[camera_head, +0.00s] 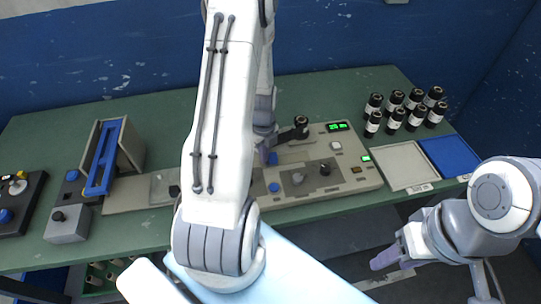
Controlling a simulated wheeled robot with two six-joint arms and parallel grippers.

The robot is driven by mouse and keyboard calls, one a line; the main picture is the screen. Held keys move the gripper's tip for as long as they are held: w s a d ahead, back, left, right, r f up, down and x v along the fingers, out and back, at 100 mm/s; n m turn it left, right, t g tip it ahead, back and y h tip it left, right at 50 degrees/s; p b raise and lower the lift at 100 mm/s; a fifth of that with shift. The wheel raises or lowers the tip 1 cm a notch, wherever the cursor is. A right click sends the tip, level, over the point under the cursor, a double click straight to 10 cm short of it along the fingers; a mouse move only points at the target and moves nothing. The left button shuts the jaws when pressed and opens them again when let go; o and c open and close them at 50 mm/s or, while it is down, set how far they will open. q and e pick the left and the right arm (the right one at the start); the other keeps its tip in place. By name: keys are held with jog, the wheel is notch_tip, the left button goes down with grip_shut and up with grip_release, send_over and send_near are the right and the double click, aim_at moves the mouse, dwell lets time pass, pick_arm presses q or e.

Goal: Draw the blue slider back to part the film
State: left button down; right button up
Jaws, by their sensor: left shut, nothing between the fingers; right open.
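A beige wrapper machine (345,182) stands on the green table, with small blue parts on its top. My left gripper (266,152) is shut and empty over the machine's left part, largely hidden by my arm. My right gripper (391,262) is open and empty in front of the table, lower right.
A blue frame (98,172) stands in a beige holder at the left. Several dark bottles (396,97) stand back right, behind a white tray (405,167) and a blue tray (449,156).

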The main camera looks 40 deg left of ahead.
aim_at(290, 160)
pick_arm(q)
jog(key=shift+w+d+p, duration=0.2)
jog(key=shift+w+d, duration=1.4)
jog(key=shift+w, duration=0.25)
jog(key=shift+w+d+p, duration=0.15)
jog(key=shift+w+d, duration=1.4)
jog(key=shift+w, duration=0.3)
jog(key=shift+s+a, duration=0.45)
jog(key=shift+s, duration=0.05)
notch_tip(290, 160, up, 8)
jog(key=p, duration=0.6)
jog(key=shift+p, duration=0.3)
